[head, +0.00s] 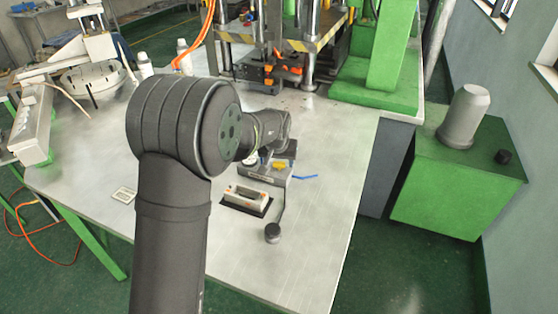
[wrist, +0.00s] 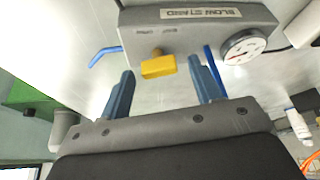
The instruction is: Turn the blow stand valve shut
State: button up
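The blow stand (wrist: 195,29) is a grey box with a name label, a round white gauge and a yellow valve handle (wrist: 158,66). The handle lies roughly sideways in the wrist view. My gripper (wrist: 162,66) is open, with its two blue-grey fingers on either side of the handle and a visible gap at each side. The frames do not show clearly how far the fingertips are from the box in depth. In the head view the blow stand (head: 258,171) and yellow handle (head: 280,166) show just below my wrist; the fingers are hidden there.
A blue tube (head: 305,177) sticks out right of the stand. A small white-and-orange device on a black mat (head: 247,208) and a dark round knob (head: 272,232) lie in front of it. The green-framed press (head: 375,70) stands behind. The table's front is clear.

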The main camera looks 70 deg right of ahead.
jog(key=v, duration=1.7)
jog(key=shift+a, duration=0.2)
jog(key=shift+s+r, duration=0.15)
jog(key=shift+c, duration=0.2)
jog(key=c, duration=0.3)
jog(key=shift+d+n, duration=0.25)
jog(key=shift+n, duration=0.15)
jog(key=shift+c, duration=0.9)
jog(key=r+n+g+y, duration=0.1)
jog(key=n+y, duration=0.3)
jog(key=n, duration=1.3)
send_over(279, 162)
notch_tip(279, 162, down, 17)
jog(key=shift+f, duration=0.1)
